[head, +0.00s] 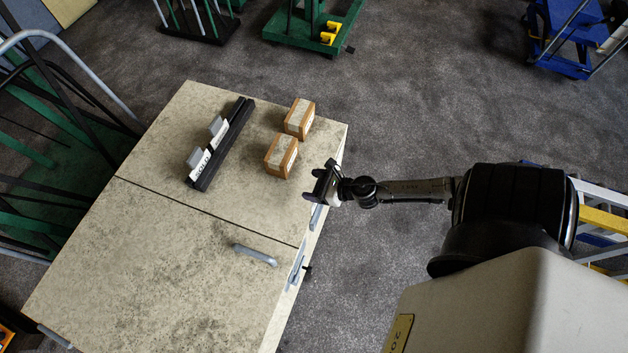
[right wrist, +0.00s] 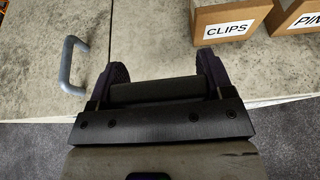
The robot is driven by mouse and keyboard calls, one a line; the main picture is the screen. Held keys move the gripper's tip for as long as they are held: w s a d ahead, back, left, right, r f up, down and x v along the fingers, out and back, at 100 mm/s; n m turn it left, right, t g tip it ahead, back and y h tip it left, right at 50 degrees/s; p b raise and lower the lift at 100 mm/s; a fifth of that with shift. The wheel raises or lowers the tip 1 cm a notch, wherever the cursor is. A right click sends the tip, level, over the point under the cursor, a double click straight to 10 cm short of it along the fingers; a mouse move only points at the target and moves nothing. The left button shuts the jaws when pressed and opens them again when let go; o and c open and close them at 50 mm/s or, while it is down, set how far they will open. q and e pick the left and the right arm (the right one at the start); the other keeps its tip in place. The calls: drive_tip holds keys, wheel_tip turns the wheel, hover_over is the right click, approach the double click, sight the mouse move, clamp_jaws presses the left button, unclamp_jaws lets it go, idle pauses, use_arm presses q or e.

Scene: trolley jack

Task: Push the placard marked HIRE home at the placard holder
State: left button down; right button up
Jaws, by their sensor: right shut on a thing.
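The placard holder is a long black rail (head: 222,143) on the far half of the cabinet top. Two placards with grey blocks stand at it. The near placard (head: 201,165) has lettering that looks like SOLD. The far placard (head: 220,132) has lettering too small to read, so I cannot tell whether it is HIRE or how deep it sits. My right gripper (head: 325,182) is just off the cabinet's right edge, well apart from the holder. In the right wrist view its fingers (right wrist: 158,88) are shut on a dark bar (right wrist: 155,91). My left gripper is out of view.
Two cardboard boxes stand between holder and gripper: the CLIPS box (head: 281,155) and the PIN-lettered box (head: 299,118). A grey handle (head: 255,255) rises from the cabinet top (head: 150,250). Green trolley frames (head: 310,22) stand behind.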

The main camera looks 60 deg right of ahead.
idle(0.3)
drive_tip(key=shift+s+f+b, duration=0.1)
drive_tip(key=shift+f+b, duration=2.2)
drive_tip(key=shift+f, duration=0.65)
drive_tip(key=shift+f+b, duration=0.35)
drive_tip(key=shift+f, duration=0.25)
drive_tip(key=shift+f+b, duration=0.75)
drive_tip(key=shift+f, duration=0.05)
